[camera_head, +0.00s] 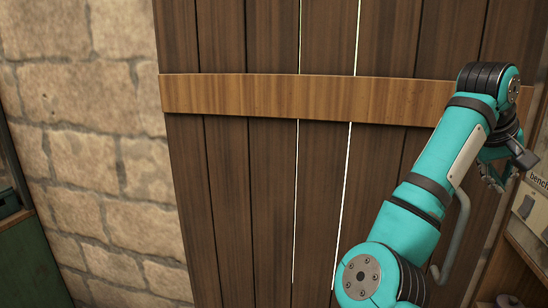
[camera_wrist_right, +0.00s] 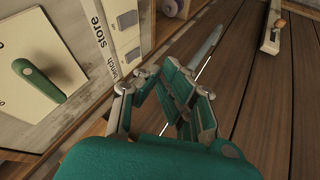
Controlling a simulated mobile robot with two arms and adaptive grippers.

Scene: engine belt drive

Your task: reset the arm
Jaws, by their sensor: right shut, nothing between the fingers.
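My right arm (camera_head: 420,190) reaches up from the bottom right in the head view, in front of a plank door. My right gripper (camera_head: 495,175) hangs at the far right, partly hidden by its wrist and cut across by nearby shapes. In the right wrist view the right gripper (camera_wrist_right: 160,76) is shut and empty, with its jointed green and grey fingers drawn together. My left gripper is not in view.
The plank door (camera_head: 260,200) has a lighter crossbar (camera_head: 300,98) and narrow bright gaps. A stone wall (camera_head: 90,150) stands left, with a green cabinet (camera_head: 30,260) at the edge. In the wrist view, a labelled board (camera_wrist_right: 110,40) and green handle (camera_wrist_right: 38,80) lie left of the gripper.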

